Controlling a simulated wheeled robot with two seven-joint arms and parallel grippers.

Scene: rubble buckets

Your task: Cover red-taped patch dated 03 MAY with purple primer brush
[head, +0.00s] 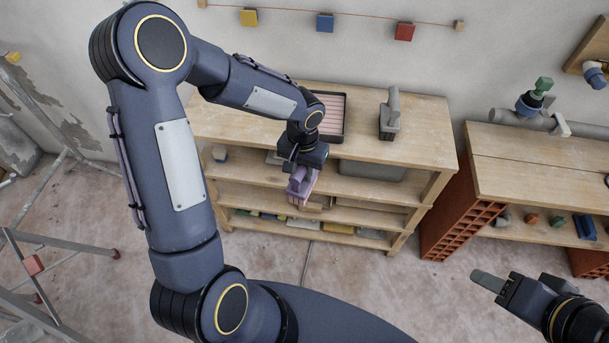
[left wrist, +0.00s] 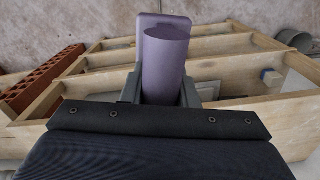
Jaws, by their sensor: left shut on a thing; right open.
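My left gripper (head: 297,168) is in front of the wooden shelf unit, below its top board. It is shut on a purple brush (head: 299,185). In the left wrist view the brush's purple handle (left wrist: 165,65) stands between the two fingers, with a flat purple part behind it. The bristles show only faintly in the head view. My right gripper (head: 490,283) is at the lower right over the floor, apart from any object, open and empty. No red-taped patch and no 03 MAY date can be made out in either view.
A second bench (head: 530,165) on red hollow bricks (head: 462,222) stands at right. A metal frame (head: 60,240) stands at left.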

